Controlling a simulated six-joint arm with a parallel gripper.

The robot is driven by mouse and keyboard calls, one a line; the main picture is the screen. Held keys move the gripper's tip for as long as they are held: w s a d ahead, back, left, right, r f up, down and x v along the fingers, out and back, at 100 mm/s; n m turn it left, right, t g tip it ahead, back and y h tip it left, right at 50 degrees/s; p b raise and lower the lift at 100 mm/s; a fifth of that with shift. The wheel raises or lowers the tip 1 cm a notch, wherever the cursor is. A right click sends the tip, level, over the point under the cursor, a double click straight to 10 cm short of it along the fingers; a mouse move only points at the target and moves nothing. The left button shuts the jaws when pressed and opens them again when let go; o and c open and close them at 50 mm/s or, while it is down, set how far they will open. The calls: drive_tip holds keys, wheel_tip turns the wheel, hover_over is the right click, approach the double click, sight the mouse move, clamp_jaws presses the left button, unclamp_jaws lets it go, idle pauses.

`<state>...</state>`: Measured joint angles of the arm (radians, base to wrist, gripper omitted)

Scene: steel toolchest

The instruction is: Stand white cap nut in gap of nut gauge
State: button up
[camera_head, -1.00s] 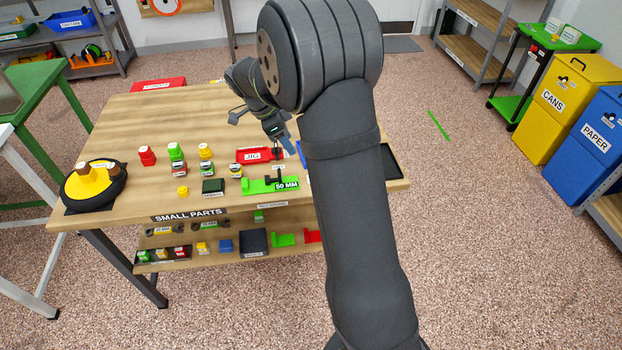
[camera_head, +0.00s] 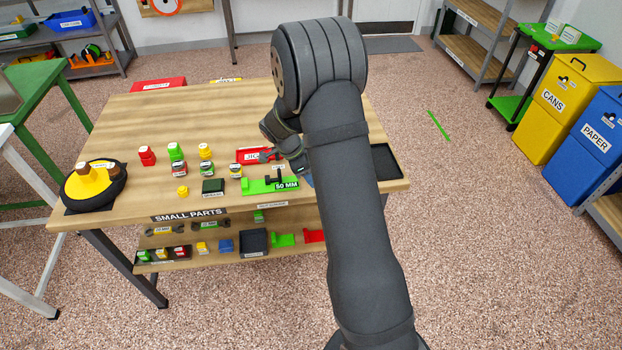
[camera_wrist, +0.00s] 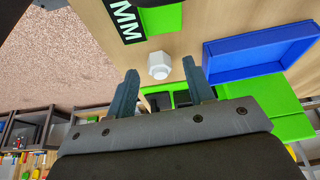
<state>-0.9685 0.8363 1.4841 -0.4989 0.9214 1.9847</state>
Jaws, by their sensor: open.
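The white cap nut (camera_wrist: 159,65) stands on the wooden tabletop in the wrist view, just beyond the fingertips and roughly centred between them. My gripper (camera_wrist: 160,77) is open and empty, with one finger on each side of the nut's line. The green nut gauge (camera_wrist: 162,19), with its black "MM" label, is partly visible above the nut and apart from it. In the head view the nut gauge (camera_head: 256,187) lies near the table's front edge, labelled "50 MM". There my arm hides the cap nut and most of the gripper.
A blue tray (camera_wrist: 232,65) is close to the right finger in the wrist view. A black tray (camera_head: 386,160) is at the right edge.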

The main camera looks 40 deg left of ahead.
drive_tip(key=shift+w+d+f, duration=0.1)
drive_tip(key=shift+f, duration=0.2)
clamp_jaws()
drive_tip(key=shift+r, duration=0.1)
